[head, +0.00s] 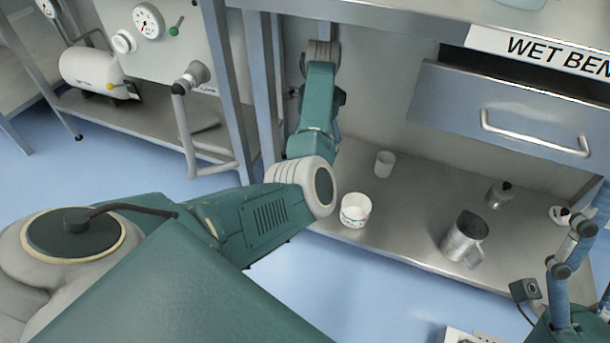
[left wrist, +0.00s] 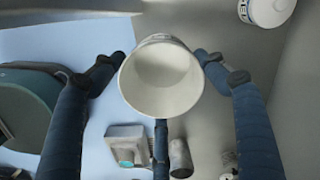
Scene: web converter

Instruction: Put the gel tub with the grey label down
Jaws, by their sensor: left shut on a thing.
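In the left wrist view a white round tub (left wrist: 160,82) is held between the dark blue fingers of my left gripper (left wrist: 160,68), its wide rim towards the camera. My left gripper and this tub are not clearly visible in the head view, where my arm runs in under the bench. My right gripper (head: 577,245) is at the right edge of the head view, its blue fingers spread and nothing seen between them.
Clear shelf lies between tub and jug.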

